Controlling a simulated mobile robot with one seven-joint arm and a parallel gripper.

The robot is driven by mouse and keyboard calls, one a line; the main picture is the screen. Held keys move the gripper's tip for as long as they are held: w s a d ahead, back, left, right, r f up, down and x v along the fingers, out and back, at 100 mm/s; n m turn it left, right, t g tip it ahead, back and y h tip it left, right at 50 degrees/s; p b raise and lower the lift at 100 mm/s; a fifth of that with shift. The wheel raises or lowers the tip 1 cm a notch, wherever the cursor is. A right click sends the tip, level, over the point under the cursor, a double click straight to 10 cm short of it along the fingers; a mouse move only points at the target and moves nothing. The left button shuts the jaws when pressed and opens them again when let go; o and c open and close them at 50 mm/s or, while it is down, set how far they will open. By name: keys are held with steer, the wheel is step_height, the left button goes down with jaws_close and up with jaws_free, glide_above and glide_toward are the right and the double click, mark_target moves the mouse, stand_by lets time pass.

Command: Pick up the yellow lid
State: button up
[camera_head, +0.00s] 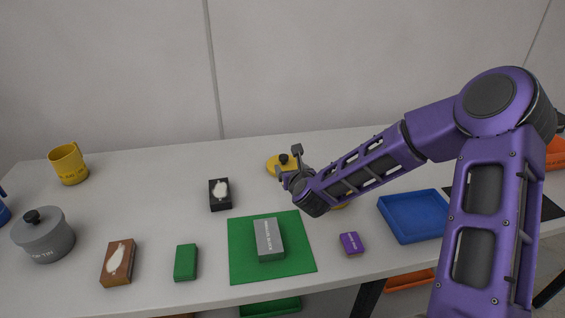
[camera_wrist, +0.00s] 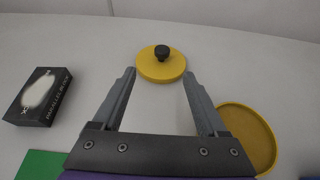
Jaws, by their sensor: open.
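The yellow lid (camera_wrist: 157,66) is a flat round disc with a black knob (camera_wrist: 162,51) on top. It lies on the table beyond my fingertips in the wrist view, roughly centred between them. In the head view the lid (camera_head: 275,165) is at the back of the table, partly hidden by my gripper. My gripper (camera_wrist: 159,83) is open and empty, its two fingers spread on either side of the line to the lid. In the head view my gripper (camera_head: 289,165) is close to the lid; I cannot tell whether it touches.
A yellow round dish (camera_wrist: 249,135) lies close to the right finger. A black box (camera_wrist: 40,95) is at left. A grey block (camera_head: 269,239) rests on a green mat (camera_head: 240,270). A blue tray (camera_head: 412,237), purple box (camera_head: 351,243), grey pot (camera_head: 44,238) and yellow mug (camera_head: 68,165) stand around.

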mark_target(284, 158)
steer(key=x, duration=0.9)
steer(key=shift+a+f, duration=0.1)
steer(key=shift+f, duration=0.05)
steer(key=shift+d+p+x, duration=0.15)
steer(key=shift+p+x, duration=0.05)
steer(key=shift+x, duration=1.2)
steer(key=shift+d+p+x, duration=0.15)
steer(key=shift+x, duration=1.25)
steer(key=shift+f, duration=0.1)
jaws_close()
